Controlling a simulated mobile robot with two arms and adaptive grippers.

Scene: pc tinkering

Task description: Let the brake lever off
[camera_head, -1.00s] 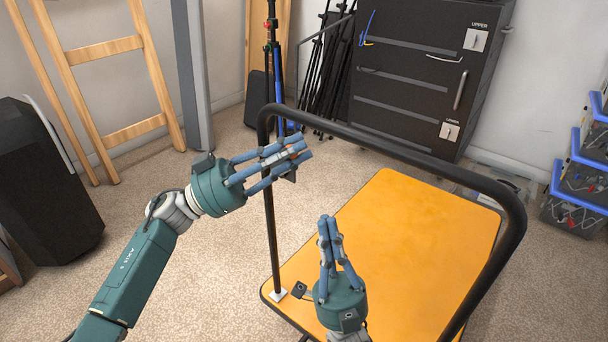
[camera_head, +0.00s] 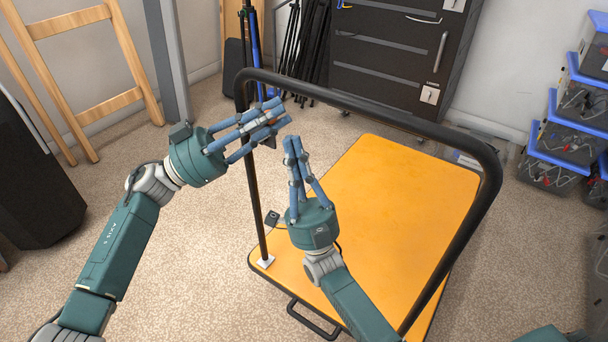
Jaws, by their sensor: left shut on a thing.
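An orange flatbed cart (camera_head: 384,210) has a tall black tubular handle (camera_head: 372,106). A black loop-shaped bar (camera_head: 314,319), likely the brake lever, sticks out at the cart's near edge. My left gripper (camera_head: 279,112) is shut on the left post of the handle, near its upper bend; its fingers hide part of the post. My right gripper (camera_head: 293,145) points up over the cart's left side, just right of the left one and well above the loop bar. Its fingertips look close together, with nothing visible between them; whether it is shut is unclear.
A black cabinet (camera_head: 390,60) stands behind the cart. Blue-lidded bins (camera_head: 570,140) are stacked at the right. A wooden frame (camera_head: 110,100) and a dark case (camera_head: 40,170) are at the left. Carpet (camera_head: 190,280) is clear left of the cart.

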